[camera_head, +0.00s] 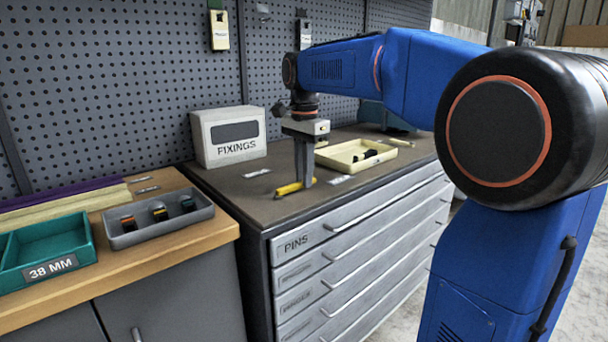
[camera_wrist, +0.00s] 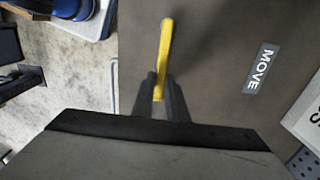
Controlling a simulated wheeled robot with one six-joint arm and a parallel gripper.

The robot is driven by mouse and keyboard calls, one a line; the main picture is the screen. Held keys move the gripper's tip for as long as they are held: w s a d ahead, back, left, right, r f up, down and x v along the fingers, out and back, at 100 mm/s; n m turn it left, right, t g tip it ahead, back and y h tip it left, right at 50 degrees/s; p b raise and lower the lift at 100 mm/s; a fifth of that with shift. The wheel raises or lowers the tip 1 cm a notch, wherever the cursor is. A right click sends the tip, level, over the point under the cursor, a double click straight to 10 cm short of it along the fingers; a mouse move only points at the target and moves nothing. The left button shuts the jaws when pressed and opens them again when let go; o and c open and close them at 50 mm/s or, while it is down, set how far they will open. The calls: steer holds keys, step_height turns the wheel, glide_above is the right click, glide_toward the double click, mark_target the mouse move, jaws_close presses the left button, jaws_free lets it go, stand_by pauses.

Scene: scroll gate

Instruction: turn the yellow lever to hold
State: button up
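The yellow lever (camera_head: 291,188) lies low and flat on the dark top of the drawer cabinet. In the wrist view the lever (camera_wrist: 165,50) runs up from between my fingers, its free end towards the top. My gripper (camera_head: 304,180) points straight down over the lever. In the wrist view my gripper (camera_wrist: 160,90) has one finger on each side of the lever, close against it with no clear gap. The lever's pivot is hidden by the gripper. A label reading MOVE (camera_wrist: 261,69) lies to the right of the lever, apart from it.
A FIXINGS box (camera_head: 228,136) stands behind the lever at the left. A cream tray (camera_head: 330,162) lies to the right of my gripper. Another label (camera_head: 340,180) is too small to read. A wooden bench with a teal 38 MM tray (camera_head: 48,245) adjoins at the left.

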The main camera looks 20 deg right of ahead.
steer(key=o, duration=0.4)
steer(key=shift+c, duration=0.2)
steer(key=shift+r, duration=0.1)
step_height(320, 180, up, 17)
steer(key=shift+r, duration=0.1)
stand_by(0.6)
steer(key=s+f+n+t, duration=0.2)
steer(key=s+f+n, duration=0.5)
steer(key=s+f, duration=0.7)
steer(key=s+f+n+t, duration=0.2)
steer(key=s+f+n, duration=0.5)
steer(key=s+f, duration=0.7)
step_height(320, 180, down, 8)
steer(key=shift+s+a+n+t, duration=0.15)
steer(key=shift+s+n+t, duration=0.15)
steer(key=shift+t, duration=0.1)
